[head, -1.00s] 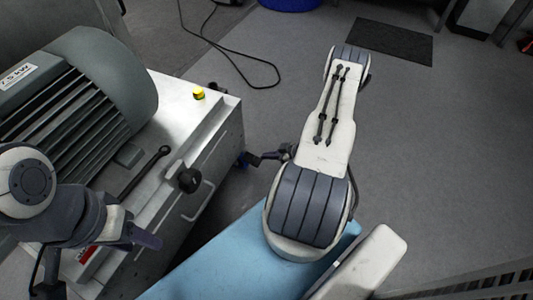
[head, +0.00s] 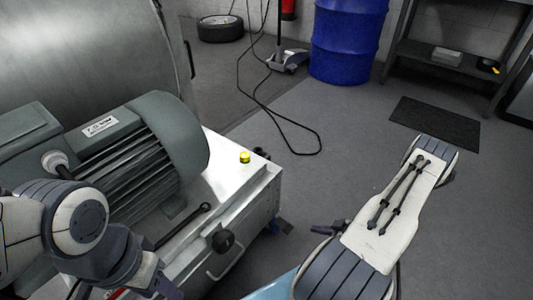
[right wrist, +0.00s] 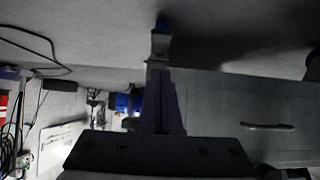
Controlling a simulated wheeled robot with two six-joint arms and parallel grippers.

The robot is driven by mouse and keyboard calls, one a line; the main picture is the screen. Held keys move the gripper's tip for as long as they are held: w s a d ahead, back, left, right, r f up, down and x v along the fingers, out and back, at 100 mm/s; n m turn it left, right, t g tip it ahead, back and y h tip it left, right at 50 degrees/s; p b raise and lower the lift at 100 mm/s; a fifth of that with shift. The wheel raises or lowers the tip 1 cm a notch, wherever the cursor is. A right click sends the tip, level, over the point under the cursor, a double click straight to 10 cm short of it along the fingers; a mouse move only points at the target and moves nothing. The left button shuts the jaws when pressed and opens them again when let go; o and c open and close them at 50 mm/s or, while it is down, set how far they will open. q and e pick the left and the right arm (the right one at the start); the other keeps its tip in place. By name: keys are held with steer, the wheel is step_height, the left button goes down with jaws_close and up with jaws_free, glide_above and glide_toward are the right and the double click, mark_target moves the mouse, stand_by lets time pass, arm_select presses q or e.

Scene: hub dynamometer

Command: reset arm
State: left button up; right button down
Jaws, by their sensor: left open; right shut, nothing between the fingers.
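My left arm comes in from the left in the head view, over the front of the grey motor's bench. Its gripper (head: 166,286) is at the bottom edge, partly cut off, open, with nothing seen in it. My right arm reaches out over the floor at the right of the head view. Its gripper (head: 322,229) shows small and dark beside the arm, to the right of the bench and apart from it. In the right wrist view its purple fingers (right wrist: 162,100) are together and empty.
The grey motor (head: 150,150) sits on a metal bench (head: 235,190) with a yellow button (head: 245,157), a black knob (head: 223,240) and a drawer handle. A blue barrel (head: 347,40), a shelf (head: 450,60), a dark mat (head: 436,124) and a loose cable lie beyond. Floor between is clear.

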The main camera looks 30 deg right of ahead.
steer(key=w+d+r+g+h, duration=0.2)
steer(key=w+r+g+h, duration=0.2)
steer(key=w+r, duration=0.65)
steer(key=w+a+r+m+g+h, duration=0.1)
steer(key=w+a+r+m+h, duration=0.1)
steer(key=a+r, duration=0.75)
steer(key=s+a+r+g+y+p, duration=0.1)
steer(key=s+a+r, duration=0.45)
steer(key=a, duration=0.25)
steer(key=s+a+r+g+y+p, duration=0.1)
steer(key=s+a+r, duration=0.3)
steer(key=a+r, duration=0.25)
steer(key=s+a+r+g+p, duration=0.1)
steer(key=s+a+r, duration=0.35)
steer(key=a, duration=0.45)
steer(key=s+a+r+n+g+p, duration=0.2)
steer(key=s+a+r+n+p, duration=0.25)
steer(key=s+a+r, duration=0.35)
step_height(320, 180, up, 37)
steer(key=s+d+p, duration=0.1)
steer(key=d+p, duration=0.1)
steer(key=p, duration=3.5)
steer(key=shift+s+y, duration=0.15)
steer(key=shift+y, duration=0.15)
